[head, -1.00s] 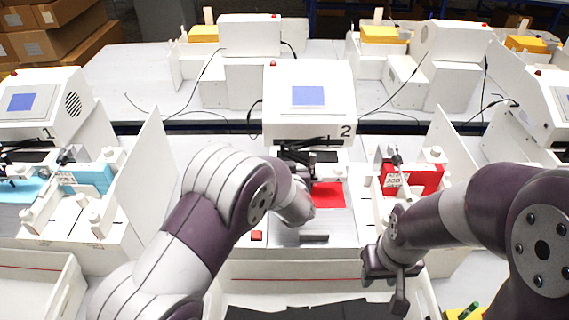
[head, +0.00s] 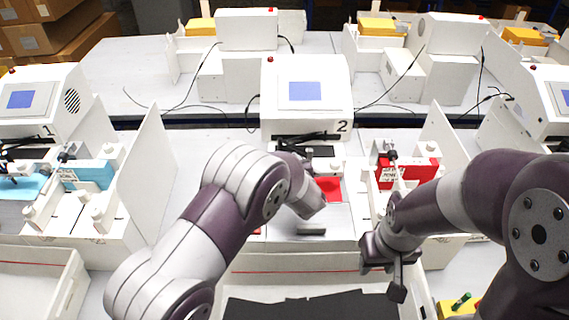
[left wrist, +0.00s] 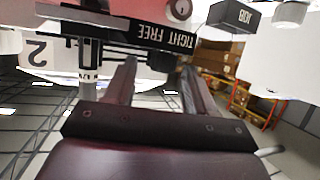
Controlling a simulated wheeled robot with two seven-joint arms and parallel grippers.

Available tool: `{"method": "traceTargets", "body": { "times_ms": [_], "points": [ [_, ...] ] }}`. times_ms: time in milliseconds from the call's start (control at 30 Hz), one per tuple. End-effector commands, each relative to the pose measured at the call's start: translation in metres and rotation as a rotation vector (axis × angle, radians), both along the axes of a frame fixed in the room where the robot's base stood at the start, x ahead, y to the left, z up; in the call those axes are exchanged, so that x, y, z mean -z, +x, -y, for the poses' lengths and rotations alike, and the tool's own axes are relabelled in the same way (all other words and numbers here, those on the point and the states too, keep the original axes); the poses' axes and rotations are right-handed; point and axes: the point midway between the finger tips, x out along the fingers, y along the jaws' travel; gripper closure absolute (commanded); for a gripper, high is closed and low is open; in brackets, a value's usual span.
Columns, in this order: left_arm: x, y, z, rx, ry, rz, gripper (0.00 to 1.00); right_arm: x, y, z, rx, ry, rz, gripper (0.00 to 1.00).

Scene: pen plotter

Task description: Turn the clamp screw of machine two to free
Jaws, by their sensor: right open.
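Machine two (head: 306,92) is the white plotter with a blue screen and the number 2, in the middle of the head view. In the left wrist view, turned upside down, a dark strip (left wrist: 152,32) reads TIGHT and FREE. A pale round knob (left wrist: 180,9) beside this strip looks like the clamp screw; its setting is unclear. My left gripper (left wrist: 158,66) has its fingers apart near the strip; my arm hides it in the head view. My right gripper (head: 388,274) is open and empty, in front of the machine's right side.
Machine one (head: 42,103) stands at the left and another plotter at the right edge. A white upright panel (head: 150,170) stands left of machine two. A red block with a label (head: 408,172) is at its right. A tray with dark material (head: 310,308) lies in front.

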Motion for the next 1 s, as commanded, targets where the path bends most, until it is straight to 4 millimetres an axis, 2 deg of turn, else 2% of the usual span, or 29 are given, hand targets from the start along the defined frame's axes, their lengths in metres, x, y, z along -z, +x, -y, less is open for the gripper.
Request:
{"method": "traceTargets", "body": {
  "times_ms": [267,367,467,733,900,1000],
  "points": [
    [0.003,-0.003,0.000,0.001,0.001,-0.006,0.46,0.001,0.000,0.000,0.000,0.000,0.000,0.57],
    [0.000,-0.011,0.003,0.002,0.001,-0.006,0.46,0.004,0.000,0.000,0.000,0.000,0.000,0.57],
    [-0.006,-0.029,0.008,0.005,0.000,-0.006,0.46,0.010,0.000,0.000,0.000,0.000,0.000,0.57],
    [-0.034,-0.091,0.023,0.004,-0.001,-0.005,0.46,0.024,0.000,0.000,0.000,0.000,0.000,0.57],
    [-0.044,-0.112,0.027,0.001,0.000,-0.004,0.46,0.025,0.000,0.000,0.000,0.000,0.000,0.57],
    [-0.045,-0.115,0.028,0.001,0.001,-0.005,0.46,0.025,0.000,0.000,0.000,0.000,0.000,0.57]
  ]
}}
